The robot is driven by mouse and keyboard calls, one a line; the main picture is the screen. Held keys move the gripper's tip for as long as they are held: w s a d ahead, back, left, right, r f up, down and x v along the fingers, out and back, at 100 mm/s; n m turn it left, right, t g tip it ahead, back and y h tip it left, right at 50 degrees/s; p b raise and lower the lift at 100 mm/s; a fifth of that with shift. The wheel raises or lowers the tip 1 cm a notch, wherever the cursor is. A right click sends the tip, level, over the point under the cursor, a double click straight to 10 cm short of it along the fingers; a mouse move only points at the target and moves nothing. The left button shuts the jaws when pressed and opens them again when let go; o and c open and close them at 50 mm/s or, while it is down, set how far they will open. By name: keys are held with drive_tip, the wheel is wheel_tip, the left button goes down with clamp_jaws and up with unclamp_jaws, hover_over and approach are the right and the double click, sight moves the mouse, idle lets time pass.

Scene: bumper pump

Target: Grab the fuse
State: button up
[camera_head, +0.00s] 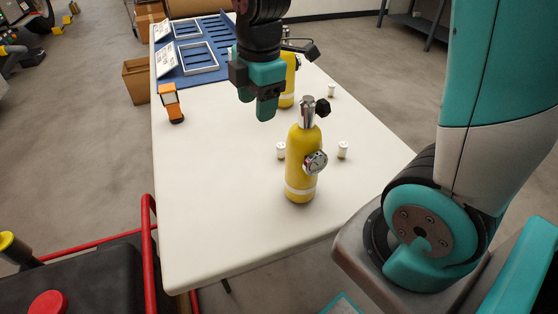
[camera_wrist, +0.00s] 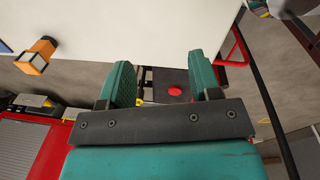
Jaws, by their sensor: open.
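Several small white cylinders with metallic-looking caps, which look like fuses, stand upright on the white table (camera_head: 195,200) in the head view. One fuse (camera_head: 281,150) is left of the front yellow bottle, another fuse (camera_head: 343,150) is right of it, and a third fuse (camera_head: 331,91) is farther back. My gripper (camera_head: 256,103) hangs above the table, behind and left of the front bottle, apart from all three fuses. In the wrist view my gripper (camera_wrist: 162,80) has its two teal fingers spread with nothing between them. No fuse is clear in the wrist view.
A yellow bottle (camera_head: 302,173) with gauge and black knob stands near the table's front; another yellow bottle (camera_head: 288,92) stands behind my gripper. An orange lamp (camera_head: 171,103) is at the left edge. A blue tray (camera_head: 215,38) fills the back. The table's left front is clear.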

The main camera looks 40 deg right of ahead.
sight(281, 145)
drive_tip(key=w+d+f+n+h+b, duration=0.2)
drive_tip(key=w+d+f+n, duration=0.35)
drive_tip(key=d, duration=0.25)
drive_tip(key=f, duration=0.4)
drive_tip(key=d+f, duration=0.1)
drive_tip(key=f, duration=0.3)
drive_tip(key=f+b, duration=0.1)
drive_tip(key=f, duration=0.2)
drive_tip(key=shift+s+d+f, duration=0.1)
drive_tip(key=shift+d+f, duration=0.2)
drive_tip(key=shift+f, duration=0.1)
drive_tip(key=f, duration=0.3)
drive_tip(key=d+f, duration=0.1)
drive_tip(key=f, duration=0.1)
drive_tip(key=shift+w+f, duration=0.3)
drive_tip(key=c, duration=1)
